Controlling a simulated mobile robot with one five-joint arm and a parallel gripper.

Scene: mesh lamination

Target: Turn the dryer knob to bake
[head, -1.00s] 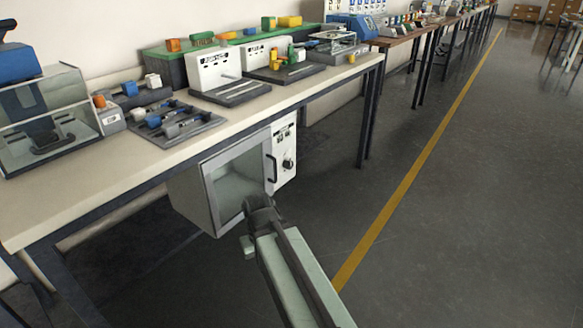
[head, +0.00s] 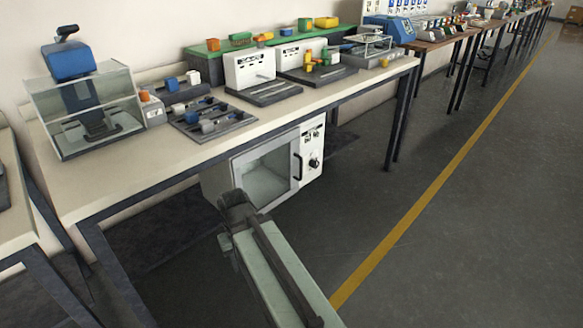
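The dryer (head: 216,184) is a white box with a glass-fronted door (head: 265,175) and a dark vertical handle (head: 298,166). It stands under the front edge of the workbench. Its control panel is on the right side, with a round dark knob (head: 314,162) below small markings. The knob's setting is too small to read. My gripper (head: 236,200) is in front of the dryer's lower left, left of the knob and apart from it in the picture. Its fingers are dark and seen from behind, so I cannot tell whether they are open.
The workbench (head: 200,150) carries a clear-walled machine (head: 95,105), a grey tool tray (head: 212,118) and white panels. Its dark legs (head: 397,125) stand right of the dryer. The floor (head: 480,220) on the right is clear, crossed by a yellow line (head: 415,212).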

